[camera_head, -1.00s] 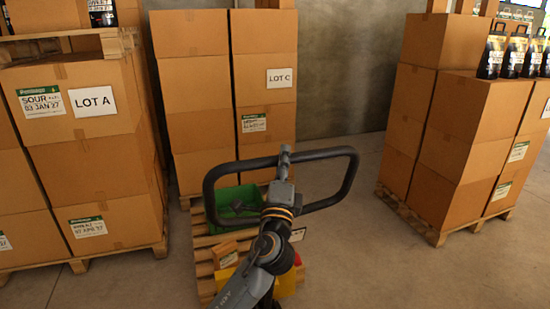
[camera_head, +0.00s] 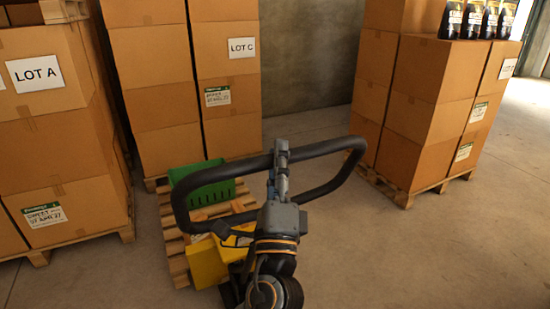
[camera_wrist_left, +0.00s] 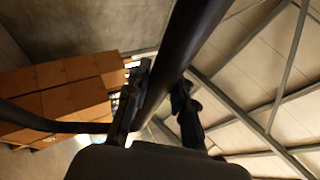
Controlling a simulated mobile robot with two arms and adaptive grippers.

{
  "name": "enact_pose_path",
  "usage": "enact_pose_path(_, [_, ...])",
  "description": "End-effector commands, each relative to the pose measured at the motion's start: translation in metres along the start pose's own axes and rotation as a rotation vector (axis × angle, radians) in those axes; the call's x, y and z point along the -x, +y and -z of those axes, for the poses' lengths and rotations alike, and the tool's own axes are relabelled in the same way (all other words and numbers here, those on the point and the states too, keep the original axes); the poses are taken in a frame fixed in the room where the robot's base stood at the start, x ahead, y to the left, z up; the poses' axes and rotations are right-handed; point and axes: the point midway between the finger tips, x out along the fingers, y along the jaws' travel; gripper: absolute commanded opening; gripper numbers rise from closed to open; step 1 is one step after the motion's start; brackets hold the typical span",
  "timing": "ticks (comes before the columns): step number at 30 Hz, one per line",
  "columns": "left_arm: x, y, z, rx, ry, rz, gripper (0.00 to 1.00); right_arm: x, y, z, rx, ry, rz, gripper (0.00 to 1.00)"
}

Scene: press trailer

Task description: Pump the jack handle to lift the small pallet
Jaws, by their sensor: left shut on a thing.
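The black looped jack handle (camera_head: 335,183) stands in front of me in the head view, and its dark bar also crosses the left wrist view (camera_wrist_left: 197,40). My left gripper (camera_head: 281,158) is shut on the far bar of the loop, near its middle. The yellow jack body (camera_head: 206,263) shows low, partly hidden behind my left wrist. The small wooden pallet (camera_head: 173,240) is behind it on the floor, with a green crate (camera_head: 185,172) at its far end. I cannot tell whether the pallet is off the floor. My right gripper is not in view.
Tall carton stacks on pallets stand at the left (camera_head: 75,160), behind (camera_head: 150,70) and at the right (camera_head: 425,120). Black bottles (camera_head: 470,20) stand on the right stack. The floor (camera_head: 420,260) at the lower right is clear.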

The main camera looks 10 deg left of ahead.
Motion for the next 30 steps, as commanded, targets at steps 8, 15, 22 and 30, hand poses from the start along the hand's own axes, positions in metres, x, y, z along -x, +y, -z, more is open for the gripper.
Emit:
enact_pose_path(8, [0.000,0.001,0.000,0.000,-0.001,-0.001,0.48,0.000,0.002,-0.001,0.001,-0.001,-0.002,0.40])
enact_pose_path(15, [0.000,0.000,-0.001,0.000,-0.002,0.000,0.48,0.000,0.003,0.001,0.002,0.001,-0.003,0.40])
enact_pose_path(22, [0.028,0.001,0.000,0.000,0.001,-0.004,0.48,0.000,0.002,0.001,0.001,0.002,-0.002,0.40])
enact_pose_path(30, [0.086,0.002,0.000,-0.002,0.002,-0.004,0.48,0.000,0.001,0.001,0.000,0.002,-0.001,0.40])
